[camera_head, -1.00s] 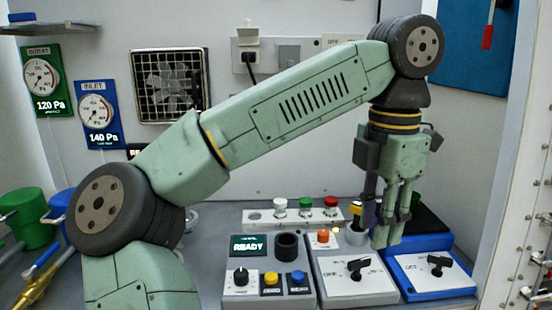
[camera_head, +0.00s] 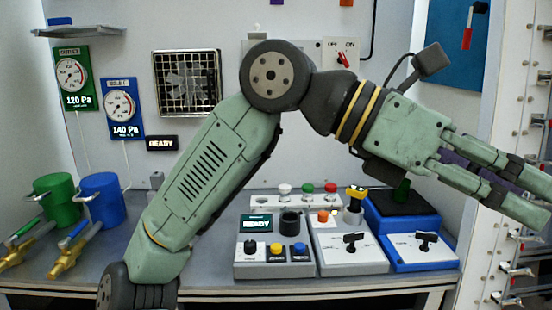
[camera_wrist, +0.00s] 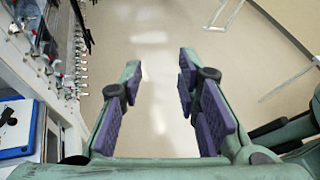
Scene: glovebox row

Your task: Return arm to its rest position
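My gripper (camera_head: 520,188) is at the right of the head view, raised above the bench and pointing right and slightly down. My arm is bent, with its elbow high in the middle of the view. In the wrist view my gripper (camera_wrist: 158,88) has its purple-padded fingers spread apart, with only floor (camera_wrist: 150,60) between them. It holds nothing.
A wall of valves and switches (camera_head: 520,120) stands right, close to my fingers in the head view. Control boxes, one grey (camera_head: 350,262) and one blue (camera_head: 425,265), sit on the bench below. Green (camera_head: 55,205) and blue (camera_head: 102,200) canisters stand left. Open floor shows in the wrist view.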

